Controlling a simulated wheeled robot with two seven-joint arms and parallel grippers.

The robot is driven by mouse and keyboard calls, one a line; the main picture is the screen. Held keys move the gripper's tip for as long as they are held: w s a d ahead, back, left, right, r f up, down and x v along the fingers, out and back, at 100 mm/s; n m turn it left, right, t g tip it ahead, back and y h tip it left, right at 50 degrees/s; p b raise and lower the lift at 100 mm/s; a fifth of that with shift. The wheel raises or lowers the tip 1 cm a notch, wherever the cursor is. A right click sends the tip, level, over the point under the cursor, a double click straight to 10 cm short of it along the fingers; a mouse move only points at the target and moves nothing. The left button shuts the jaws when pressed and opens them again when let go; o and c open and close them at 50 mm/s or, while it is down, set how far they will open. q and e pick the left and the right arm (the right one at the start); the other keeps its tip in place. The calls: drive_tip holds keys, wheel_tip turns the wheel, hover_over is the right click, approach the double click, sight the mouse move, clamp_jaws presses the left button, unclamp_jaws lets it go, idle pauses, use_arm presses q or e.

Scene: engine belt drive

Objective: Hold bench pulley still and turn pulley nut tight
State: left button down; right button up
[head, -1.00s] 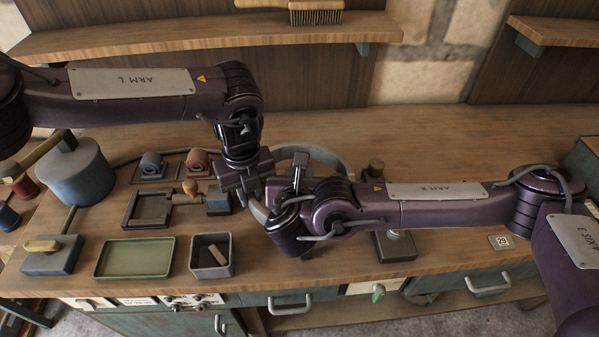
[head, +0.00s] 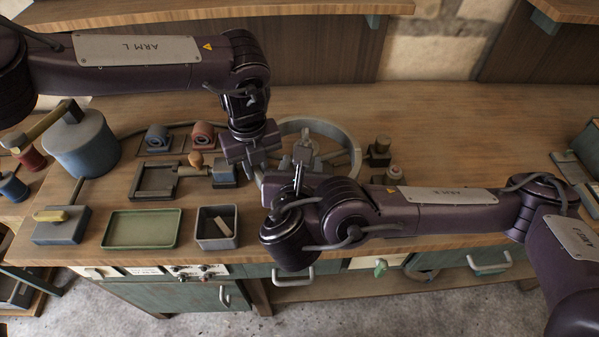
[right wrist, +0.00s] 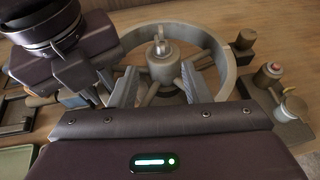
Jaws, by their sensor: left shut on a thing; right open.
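The bench pulley (head: 351,142) is a large grey spoked wheel lying on the bench; its rim also shows in the right wrist view (right wrist: 224,62). The pulley nut (right wrist: 160,48) appears as small metal on top of the central hub. My left gripper (head: 258,172) is shut on the pulley at the left side of its rim; its fingertips are mostly hidden. My right gripper (right wrist: 158,90) is open and empty, its two ridged fingers apart on the near side of the hub. In the head view my right arm hides the pulley's near part.
Small blocks with knobs (head: 380,150) stand right of the pulley. To the left are a green tray (head: 141,242), a grey bin (head: 217,242), a vise-like fixture (head: 152,180) and a blue cylinder (head: 82,145). The bench top farther right is mostly clear.

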drive_tip(key=v, duration=0.4)
